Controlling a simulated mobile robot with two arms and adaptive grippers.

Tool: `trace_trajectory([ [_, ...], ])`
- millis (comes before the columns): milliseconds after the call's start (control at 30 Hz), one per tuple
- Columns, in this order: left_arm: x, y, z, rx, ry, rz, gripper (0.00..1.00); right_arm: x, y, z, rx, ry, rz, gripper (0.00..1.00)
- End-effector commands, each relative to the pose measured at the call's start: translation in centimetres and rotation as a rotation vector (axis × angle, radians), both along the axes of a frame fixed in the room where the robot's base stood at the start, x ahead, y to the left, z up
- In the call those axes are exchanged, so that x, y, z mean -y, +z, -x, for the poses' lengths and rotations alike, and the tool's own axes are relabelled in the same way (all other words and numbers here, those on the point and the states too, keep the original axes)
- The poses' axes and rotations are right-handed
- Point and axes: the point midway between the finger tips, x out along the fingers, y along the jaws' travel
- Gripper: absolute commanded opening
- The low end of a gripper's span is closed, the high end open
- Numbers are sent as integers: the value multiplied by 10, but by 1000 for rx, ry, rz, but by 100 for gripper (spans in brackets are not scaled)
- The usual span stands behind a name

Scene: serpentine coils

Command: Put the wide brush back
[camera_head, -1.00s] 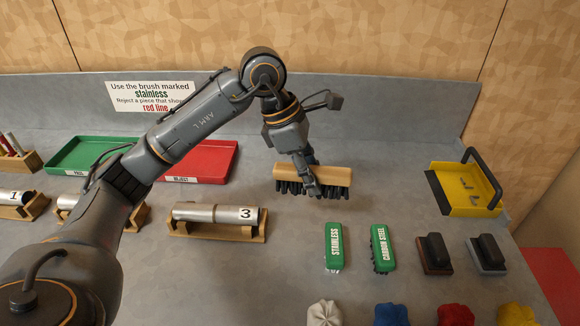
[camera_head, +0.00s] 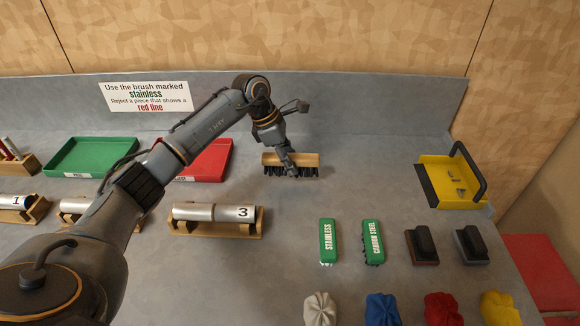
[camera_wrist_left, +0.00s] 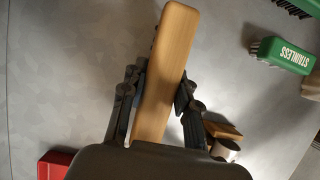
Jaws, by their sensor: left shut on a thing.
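The wide brush (camera_head: 305,159) has a long wooden block with a row of dark bristles below. My left gripper (camera_head: 291,164) is shut on the middle of its block, over the grey bench toward the back. In the left wrist view the wooden block (camera_wrist_left: 172,50) runs between the two fingers (camera_wrist_left: 160,95) of my left gripper. The bristles are at or close above the bench; I cannot tell whether they touch. My right gripper is not in view.
The bench around the brush is mostly clear. A red tray (camera_head: 210,162) and a tube on a wooden cradle (camera_head: 215,229) are to the left. Green brushes (camera_head: 328,241) (camera_head: 373,242) are in front. A yellow dustpan (camera_head: 437,190) is at right.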

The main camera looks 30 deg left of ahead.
Motion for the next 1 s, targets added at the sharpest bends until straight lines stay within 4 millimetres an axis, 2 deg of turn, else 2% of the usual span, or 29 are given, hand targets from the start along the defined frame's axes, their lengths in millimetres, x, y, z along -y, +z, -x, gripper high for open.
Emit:
trace_trajectory([
  [200,-2,-24,-1,-6,0,3,0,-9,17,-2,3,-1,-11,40],
  [300,-2,-34,-2,-2,-1,1,0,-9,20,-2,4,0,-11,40],
  [633,-3,-40,-3,0,-1,-1,0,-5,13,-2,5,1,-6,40],
  [667,-3,-39,-2,0,-1,-1,35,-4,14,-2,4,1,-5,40],
  [733,-3,-38,-2,-1,-1,-1,49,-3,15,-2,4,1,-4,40],
  [767,-3,-38,-2,-1,-1,-1,53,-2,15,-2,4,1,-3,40],
  [1000,-2,-38,-2,-1,-1,-1,53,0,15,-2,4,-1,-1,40],
])
